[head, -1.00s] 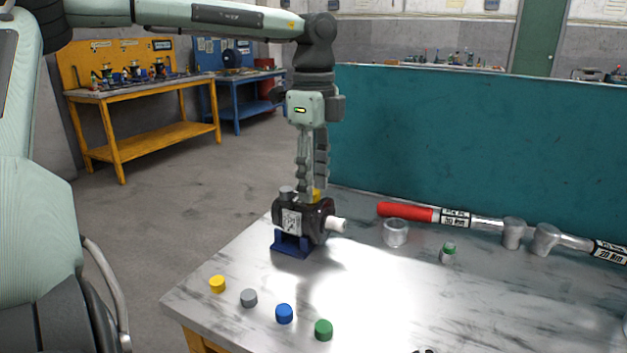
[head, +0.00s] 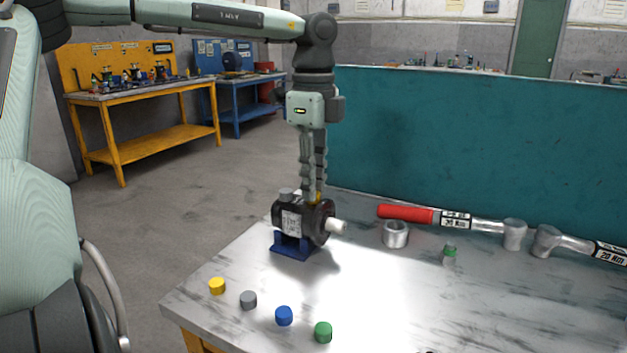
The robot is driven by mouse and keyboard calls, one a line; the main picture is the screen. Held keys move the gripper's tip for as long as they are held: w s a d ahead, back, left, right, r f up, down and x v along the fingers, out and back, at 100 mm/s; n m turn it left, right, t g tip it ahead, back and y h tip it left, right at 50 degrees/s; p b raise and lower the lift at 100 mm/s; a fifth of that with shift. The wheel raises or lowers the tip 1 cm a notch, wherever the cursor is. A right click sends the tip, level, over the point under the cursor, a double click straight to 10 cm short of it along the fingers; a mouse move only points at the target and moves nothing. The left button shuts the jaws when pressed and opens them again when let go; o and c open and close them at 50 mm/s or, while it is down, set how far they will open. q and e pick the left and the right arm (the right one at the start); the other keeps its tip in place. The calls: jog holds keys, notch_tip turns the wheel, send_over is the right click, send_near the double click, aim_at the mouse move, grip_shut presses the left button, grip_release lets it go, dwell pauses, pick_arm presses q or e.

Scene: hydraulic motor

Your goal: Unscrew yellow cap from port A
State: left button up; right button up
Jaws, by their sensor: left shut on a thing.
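The black hydraulic motor (head: 292,222) sits on a blue stand (head: 291,245) near the table's far left edge, its light shaft pointing right. A grey cap (head: 287,194) is on its top left. The yellow cap (head: 318,197) on its top right shows only as a sliver behind my fingers. My left gripper (head: 313,197) points straight down at the top of the motor and is shut on this yellow cap. Whether the cap has turned or lifted cannot be told. My right gripper is not in view.
Loose yellow (head: 217,286), grey (head: 248,300), blue (head: 284,315) and green (head: 323,332) caps line the front left edge. A metal ring (head: 396,234), a small green-topped part (head: 449,251) and a red-handled torque wrench (head: 405,213) lie right. A teal panel (head: 470,150) stands behind.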

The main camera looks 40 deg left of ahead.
pick_arm(q)
jog(key=shift+f+n+b, duration=0.2)
jog(key=shift+n+b, duration=0.3)
jog(key=shift+b, duration=0.1)
grip_shut()
jog(key=shift+n+b, duration=0.65)
jog(key=shift+n, duration=0.25)
jog(key=shift+n+b, duration=0.5)
jog(key=shift+n, duration=0.3)
jog(key=shift+r+n, duration=0.25)
jog(key=shift+n, duration=0.45)
jog(key=shift+f+n+b, duration=0.15)
jog(key=shift+n+b, duration=0.45)
jog(key=shift+b, duration=0.2)
jog(key=shift+n, duration=0.7)
